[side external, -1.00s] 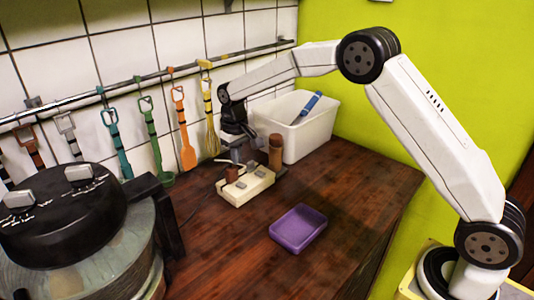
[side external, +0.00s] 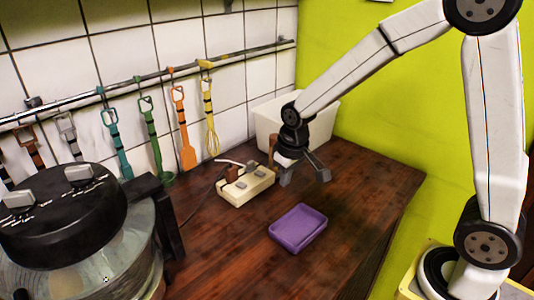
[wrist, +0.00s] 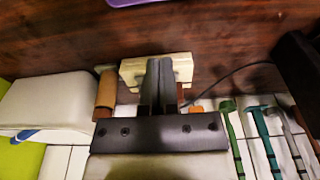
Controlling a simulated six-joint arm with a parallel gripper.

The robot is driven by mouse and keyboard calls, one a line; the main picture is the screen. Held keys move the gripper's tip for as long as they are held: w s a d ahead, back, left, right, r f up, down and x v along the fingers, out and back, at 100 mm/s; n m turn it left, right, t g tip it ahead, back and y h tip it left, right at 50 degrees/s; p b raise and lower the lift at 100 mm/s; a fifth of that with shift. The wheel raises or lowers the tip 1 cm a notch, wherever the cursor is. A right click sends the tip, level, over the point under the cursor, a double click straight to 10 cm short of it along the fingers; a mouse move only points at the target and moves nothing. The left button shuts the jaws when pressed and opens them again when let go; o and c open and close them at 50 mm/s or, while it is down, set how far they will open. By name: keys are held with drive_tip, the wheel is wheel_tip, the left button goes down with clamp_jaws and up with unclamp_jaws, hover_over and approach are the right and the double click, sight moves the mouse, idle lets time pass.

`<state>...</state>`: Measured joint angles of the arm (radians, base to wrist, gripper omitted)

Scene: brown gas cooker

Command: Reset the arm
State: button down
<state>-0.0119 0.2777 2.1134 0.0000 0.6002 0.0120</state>
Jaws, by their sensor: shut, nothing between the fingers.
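My gripper (wrist: 160,68) is shut and empty; in the wrist view its two fingers lie side by side. In the side view it hangs above the counter, to the right of a cream power strip (side external: 246,185), apart from it. A brown plug (side external: 232,172) stands in the strip, with a cable leading off. In the wrist view the strip (wrist: 183,68) is partly hidden behind the fingers.
A purple tray (side external: 298,228) lies on the wooden counter. A white bin (side external: 322,125) stands by the green wall, with a brown cylinder (wrist: 105,88) next to it. A large pot with a black lid (side external: 62,215) is at left. Utensils hang from a wall rail (side external: 150,78).

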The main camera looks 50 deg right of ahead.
drive_tip(key=s+f, duration=0.1)
drive_tip(key=s, duration=1)
drive_tip(key=shift+s+d+f+t, duration=0.25)
drive_tip(key=shift+f+t, duration=0.1)
drive_tip(key=shift+t, duration=0.05)
